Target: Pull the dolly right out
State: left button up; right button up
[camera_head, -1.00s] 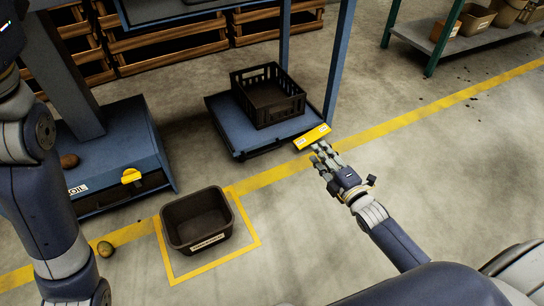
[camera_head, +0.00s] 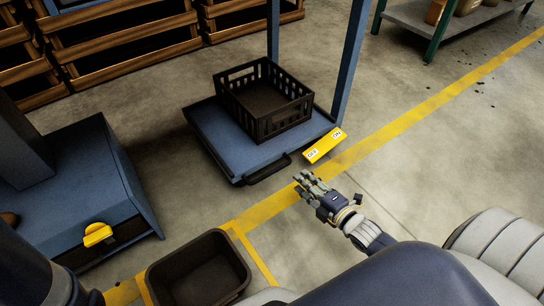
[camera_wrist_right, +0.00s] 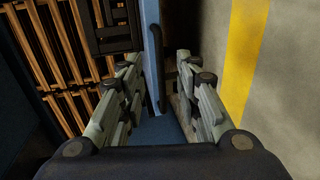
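The dolly (camera_head: 222,140) is a low blue platform on the floor in the middle of the head view. A black slatted crate (camera_head: 262,108) stands on it. A black bar handle (camera_head: 268,170) is on its near edge. My right gripper (camera_head: 303,182) is open and empty, just right of the handle and apart from it. In the right wrist view the handle (camera_wrist_right: 157,85) shows between the spread fingers (camera_wrist_right: 160,68), beyond them. My left arm is at the lower left, and its gripper is not in view.
A dark bin (camera_head: 200,270) stands in front. A blue box with a yellow handle (camera_head: 98,234) is at left. Floor to the right is clear.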

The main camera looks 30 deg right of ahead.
aim_at(284, 164)
jog(key=shift+b+x, duration=3.75)
jog(key=shift+x, duration=1.7)
jog(key=shift+r, duration=0.1)
grip_shut()
